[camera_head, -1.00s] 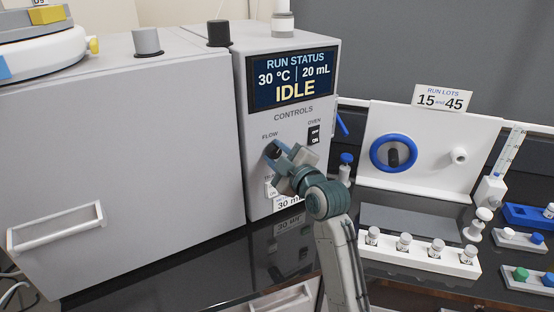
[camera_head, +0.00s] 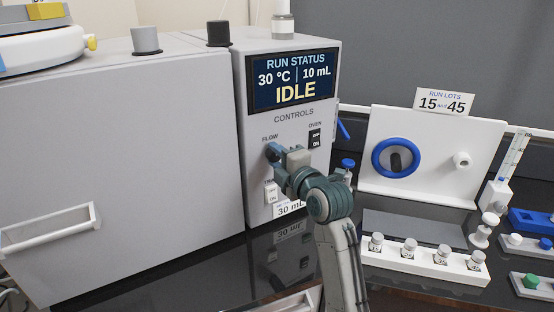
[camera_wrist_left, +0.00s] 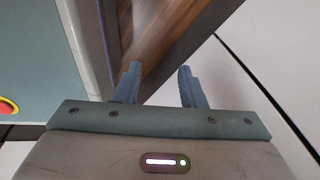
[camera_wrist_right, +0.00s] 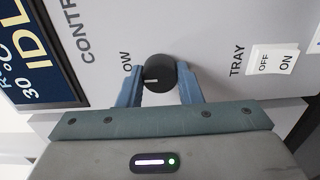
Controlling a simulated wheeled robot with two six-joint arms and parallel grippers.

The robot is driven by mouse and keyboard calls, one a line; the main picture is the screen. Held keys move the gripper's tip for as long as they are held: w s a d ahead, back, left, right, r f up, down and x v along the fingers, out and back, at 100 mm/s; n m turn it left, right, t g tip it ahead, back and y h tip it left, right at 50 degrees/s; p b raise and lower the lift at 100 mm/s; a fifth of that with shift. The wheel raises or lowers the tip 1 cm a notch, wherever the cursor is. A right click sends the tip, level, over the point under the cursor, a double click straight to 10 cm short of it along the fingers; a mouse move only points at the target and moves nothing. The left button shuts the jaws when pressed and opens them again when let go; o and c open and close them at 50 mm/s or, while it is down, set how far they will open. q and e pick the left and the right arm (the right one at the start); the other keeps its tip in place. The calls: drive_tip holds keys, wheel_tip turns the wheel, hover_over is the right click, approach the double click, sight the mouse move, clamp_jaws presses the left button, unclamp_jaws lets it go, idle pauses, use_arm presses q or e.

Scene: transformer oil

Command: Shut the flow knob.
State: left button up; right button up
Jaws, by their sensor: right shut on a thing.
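The flow knob (camera_wrist_right: 158,72) is a black round knob with a white mark on the grey control panel (camera_head: 290,200). In the right wrist view its mark points left, toward the partly covered FLOW label. My right gripper (camera_wrist_right: 160,90) has a finger on either side of the knob and is shut on it. In the head view, the same gripper (camera_head: 276,153) mostly hides the knob. The display (camera_head: 294,79) above reads 30 °C, 10 mL and IDLE. My left gripper (camera_wrist_left: 157,84) is open and empty, away from the panel.
The tray switch (camera_wrist_right: 273,61) and the oven switch (camera_head: 315,138) are close to the knob. A large grey cabinet (camera_head: 120,170) stands left of the panel. A white rack of vials (camera_head: 420,262) and a white board with a blue ring (camera_head: 379,172) stand to the right.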

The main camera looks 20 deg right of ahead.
drive_tip(key=shift+f, duration=0.1)
idle(0.3)
drive_tip(key=o, duration=1)
drive_tip(key=shift+s, duration=0.1)
drive_tip(key=shift+s+d, duration=0.1)
drive_tip(key=shift+s, duration=0.25)
drive_tip(key=b+v, duration=0.2)
drive_tip(key=v, duration=0.8)
drive_tip(key=shift+b, duration=0.3)
